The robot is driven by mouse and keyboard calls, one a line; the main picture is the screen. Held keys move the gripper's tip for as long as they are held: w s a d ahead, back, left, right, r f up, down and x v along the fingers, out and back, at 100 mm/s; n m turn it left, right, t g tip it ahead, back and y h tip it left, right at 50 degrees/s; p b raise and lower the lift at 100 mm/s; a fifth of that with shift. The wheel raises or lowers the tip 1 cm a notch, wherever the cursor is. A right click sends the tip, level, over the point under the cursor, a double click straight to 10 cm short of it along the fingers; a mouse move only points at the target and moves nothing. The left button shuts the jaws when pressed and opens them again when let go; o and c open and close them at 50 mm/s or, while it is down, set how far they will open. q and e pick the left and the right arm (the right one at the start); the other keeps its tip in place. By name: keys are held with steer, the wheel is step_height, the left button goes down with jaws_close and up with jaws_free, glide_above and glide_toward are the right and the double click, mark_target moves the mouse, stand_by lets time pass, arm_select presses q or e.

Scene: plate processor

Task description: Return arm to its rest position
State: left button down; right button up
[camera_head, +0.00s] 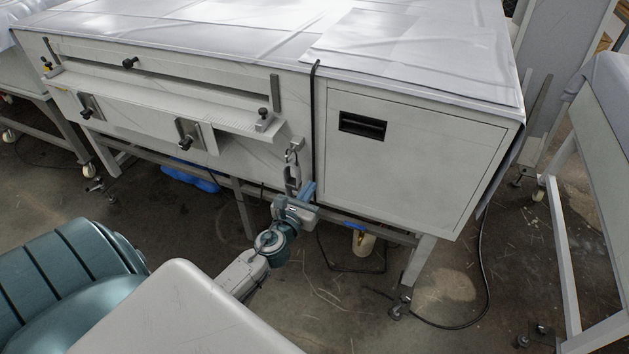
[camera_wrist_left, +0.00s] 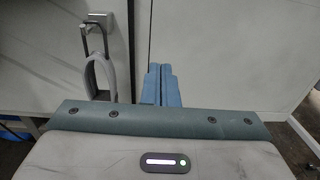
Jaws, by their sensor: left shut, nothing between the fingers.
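My left gripper (camera_head: 308,189) is in front of the plate processor (camera_head: 350,175), low near the dark vertical strip between its long front section and its square door panel. Its two blue fingers are together and empty; they also show side by side in the left wrist view (camera_wrist_left: 160,82). My left arm reaches forward to it from the bottom of the head view. A grey looped handle (camera_wrist_left: 98,72) hangs from a hook on the machine front, left of the fingers and apart from them in the wrist view. My right gripper is not in view.
The machine front has a ledge with black knobs (camera_head: 187,143) and a door with a black recessed handle (camera_head: 362,125). Below are metal legs on casters, a yellow-white container (camera_head: 363,242) and a black cable (camera_head: 481,265). A metal frame (camera_head: 563,255) stands at right. Floor in front is mostly open.

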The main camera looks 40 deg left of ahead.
arm_select(q)
steer(key=shift+s+d+f, duration=0.1)
steer(key=shift+s, duration=0.45)
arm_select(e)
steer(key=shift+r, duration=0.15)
